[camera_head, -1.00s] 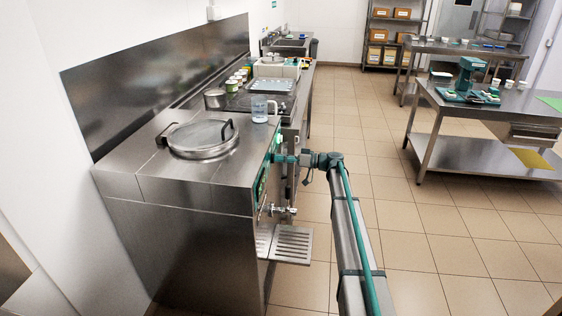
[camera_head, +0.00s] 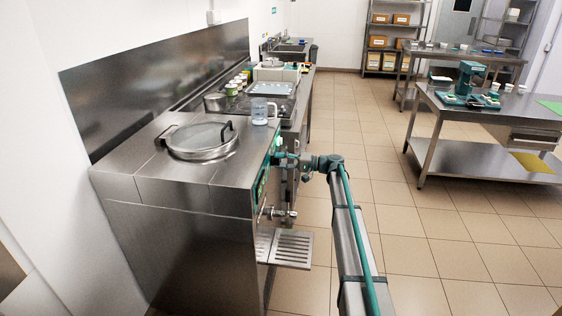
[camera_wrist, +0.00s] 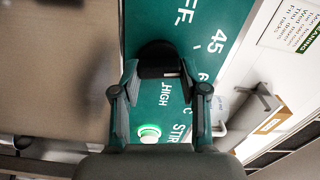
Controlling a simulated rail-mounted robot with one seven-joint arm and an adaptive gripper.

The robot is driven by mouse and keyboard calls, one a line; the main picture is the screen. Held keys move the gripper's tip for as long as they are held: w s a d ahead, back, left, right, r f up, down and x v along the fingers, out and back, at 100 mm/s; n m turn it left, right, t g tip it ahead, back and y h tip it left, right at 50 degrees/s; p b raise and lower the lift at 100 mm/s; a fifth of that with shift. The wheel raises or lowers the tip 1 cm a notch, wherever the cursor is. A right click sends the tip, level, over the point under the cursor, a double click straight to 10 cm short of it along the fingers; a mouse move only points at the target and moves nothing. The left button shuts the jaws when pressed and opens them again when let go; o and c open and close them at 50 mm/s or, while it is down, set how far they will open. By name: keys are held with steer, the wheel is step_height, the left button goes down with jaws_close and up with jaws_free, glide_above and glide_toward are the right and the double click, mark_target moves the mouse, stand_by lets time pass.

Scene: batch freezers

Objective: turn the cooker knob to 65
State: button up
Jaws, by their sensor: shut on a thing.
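The cooker is a steel cabinet (camera_head: 160,190) with a round glass lid (camera_head: 202,138) on top, at the left in the head view. Its green control panel (camera_wrist: 230,22) carries white lettering, including "45" and "HIGH", and shows turned in the wrist view. The black knob (camera_wrist: 158,58) sits on this panel between my fingertips. My gripper (camera_wrist: 160,72) is shut on the knob, one finger on each side. In the head view my gripper (camera_head: 281,156) is at the cooker's right-hand front face. The knob's pointer and exact setting cannot be made out.
A lit green-white button (camera_wrist: 150,133) is on the panel near my fingers. A drain valve (camera_head: 280,213) and slotted shelf (camera_head: 290,248) project below. Open tiled floor (camera_head: 440,230) lies to the right.

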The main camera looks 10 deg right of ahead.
steer(key=shift+f+m+p, duration=0.2)
steer(key=shift+m+p, duration=1)
steer(key=shift+m, duration=2.3)
steer(key=o, duration=1.1)
steer(key=shift+o, duration=0.2)
steer(key=shift+d, duration=0.1)
steer(key=v, duration=1.2)
